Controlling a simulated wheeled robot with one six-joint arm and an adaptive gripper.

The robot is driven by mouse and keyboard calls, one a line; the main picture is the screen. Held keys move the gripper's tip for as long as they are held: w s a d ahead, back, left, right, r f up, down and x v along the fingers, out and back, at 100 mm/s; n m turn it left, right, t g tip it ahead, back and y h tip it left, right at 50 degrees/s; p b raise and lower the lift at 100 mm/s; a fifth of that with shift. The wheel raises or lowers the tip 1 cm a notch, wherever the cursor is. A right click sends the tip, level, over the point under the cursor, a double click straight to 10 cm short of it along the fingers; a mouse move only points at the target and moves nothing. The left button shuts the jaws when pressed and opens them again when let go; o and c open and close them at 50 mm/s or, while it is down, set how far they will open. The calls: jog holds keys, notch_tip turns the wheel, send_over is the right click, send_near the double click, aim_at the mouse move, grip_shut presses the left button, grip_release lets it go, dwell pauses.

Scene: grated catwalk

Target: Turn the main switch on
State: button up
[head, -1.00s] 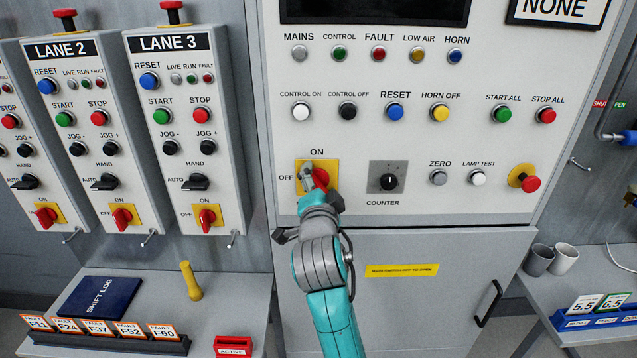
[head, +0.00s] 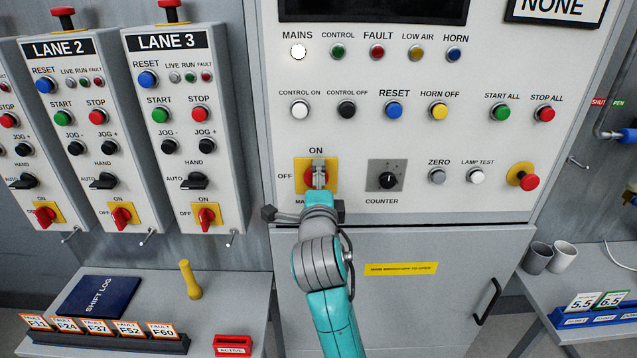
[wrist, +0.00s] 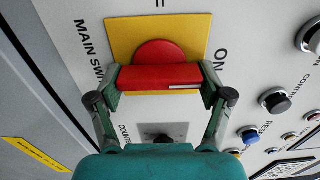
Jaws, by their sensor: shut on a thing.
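The main switch is a red rotary handle on a yellow plate (head: 301,183) at the lower left of the large white panel, with ON above it and OFF to its left. In the wrist view its red handle (wrist: 160,77) lies between my fingertips. My gripper (head: 318,178) is shut on the handle, one finger at each side. In the head view the handle stands upright, pointing to ON, and my gripper hides part of it. The MAINS lamp (head: 298,51) at the panel's upper left is lit white.
The counter knob (head: 387,178) is just right of the main switch. Lane boxes with red switches (head: 206,216) stand to the left. Below are a side table with a shift log (head: 97,296) and a yellow handle-like object (head: 190,280). Two cups (head: 550,256) stand at right.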

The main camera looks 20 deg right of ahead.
dwell(0.4)
jog(key=o, duration=1.1)
jog(key=v, duration=1.2)
